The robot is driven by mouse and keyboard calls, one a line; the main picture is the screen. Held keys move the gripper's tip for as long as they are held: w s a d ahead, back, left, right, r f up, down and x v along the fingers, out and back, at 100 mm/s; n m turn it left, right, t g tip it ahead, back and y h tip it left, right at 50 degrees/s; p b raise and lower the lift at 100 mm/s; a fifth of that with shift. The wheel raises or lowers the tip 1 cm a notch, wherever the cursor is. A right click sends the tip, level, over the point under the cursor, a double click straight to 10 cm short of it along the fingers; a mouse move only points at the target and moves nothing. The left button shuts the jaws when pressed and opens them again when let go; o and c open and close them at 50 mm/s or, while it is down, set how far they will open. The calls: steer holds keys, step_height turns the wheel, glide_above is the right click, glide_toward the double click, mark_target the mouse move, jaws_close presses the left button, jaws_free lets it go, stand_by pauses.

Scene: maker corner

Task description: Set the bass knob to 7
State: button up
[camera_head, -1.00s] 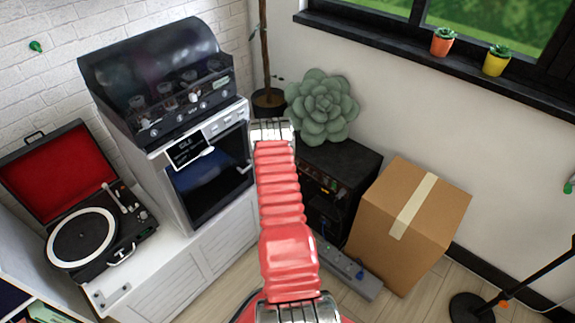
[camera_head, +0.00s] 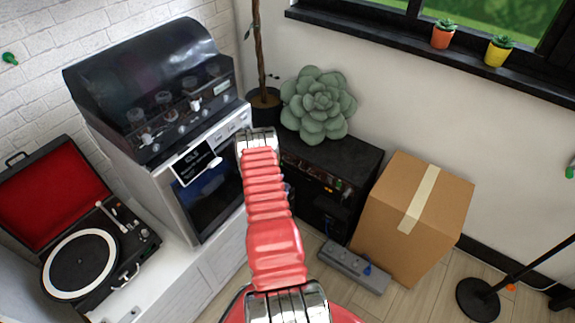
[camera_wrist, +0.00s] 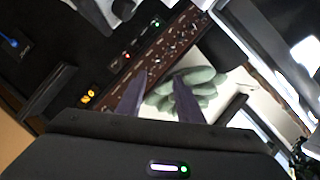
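The black amplifier (camera_head: 352,160) stands low against the wall, partly behind my red arm in the head view. Its brown control strip (camera_wrist: 150,57) with a row of small knobs runs diagonally across the wrist view. Labels are too small to read, so I cannot tell which knob is bass or where it points. My gripper (camera_wrist: 157,98) shows as two dark fingers, apart and with nothing held between them. The fingers appear in front of the strip and a pale green plant-shaped cushion (camera_wrist: 200,82). In the head view the fingers are hidden.
The cushion (camera_head: 318,106) sits on the amplifier. A cardboard box (camera_head: 400,245) stands close on its right, and a grey pedalboard (camera_head: 352,268) lies on the floor in front. A white cabinet with an oven-like machine (camera_head: 205,190) and a record player (camera_head: 85,265) is left.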

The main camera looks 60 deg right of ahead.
mark_target(292, 163)
steer(key=shift+d, duration=0.1)
steer(key=shift+x, duration=6.85)
steer(key=shift+s+f, duration=0.1)
steer(key=shift+s, duration=0.1)
jaws_close()
